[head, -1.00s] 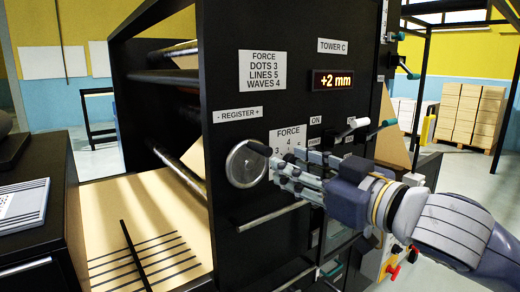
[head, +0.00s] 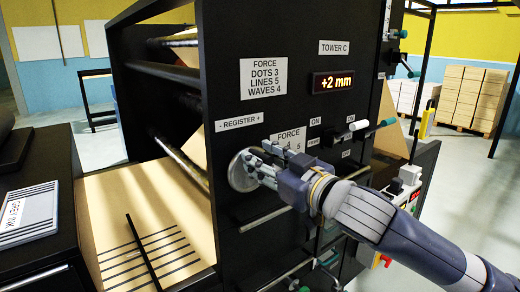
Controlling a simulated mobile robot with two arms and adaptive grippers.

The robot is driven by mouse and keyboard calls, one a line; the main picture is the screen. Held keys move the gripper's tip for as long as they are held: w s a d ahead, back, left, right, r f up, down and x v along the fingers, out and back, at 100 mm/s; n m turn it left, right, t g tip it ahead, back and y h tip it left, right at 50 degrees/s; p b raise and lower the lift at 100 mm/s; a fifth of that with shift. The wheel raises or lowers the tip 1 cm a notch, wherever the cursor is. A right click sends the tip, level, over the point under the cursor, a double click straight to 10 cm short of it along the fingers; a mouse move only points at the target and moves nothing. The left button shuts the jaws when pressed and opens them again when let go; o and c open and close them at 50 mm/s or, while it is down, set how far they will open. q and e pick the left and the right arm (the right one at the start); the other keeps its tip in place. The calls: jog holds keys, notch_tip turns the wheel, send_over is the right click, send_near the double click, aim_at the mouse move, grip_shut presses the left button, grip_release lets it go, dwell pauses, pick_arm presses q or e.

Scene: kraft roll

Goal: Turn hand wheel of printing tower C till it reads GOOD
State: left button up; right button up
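Printing tower C is a black panel with a "TOWER C" label (head: 334,47). Its lit display (head: 334,82) reads "+2 mm". The round metal hand wheel (head: 238,172) sits lower left on the panel, under the "- REGISTER +" label (head: 239,122). My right gripper (head: 258,168) comes in from the right, and its fingers overlap the wheel's right side. The fingers hide that part of the wheel, so I cannot tell whether they grip it. My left gripper is not in view.
A lever with a white knob (head: 358,125) and a teal-ended handle (head: 388,122) stick out right of the wheel, above my arm. A bar handle (head: 268,218) lies below the wheel. A dark cabinet (head: 35,255) stands at left beside the striped paper web (head: 150,240).

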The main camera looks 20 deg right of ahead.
jog(key=shift+w+a, duration=0.15)
jog(key=shift+w, duration=0.2)
grip_shut()
jog(key=shift+a+n+p, duration=0.25)
jog(key=shift+n+p, duration=0.05)
jog(key=shift+n, duration=0.2)
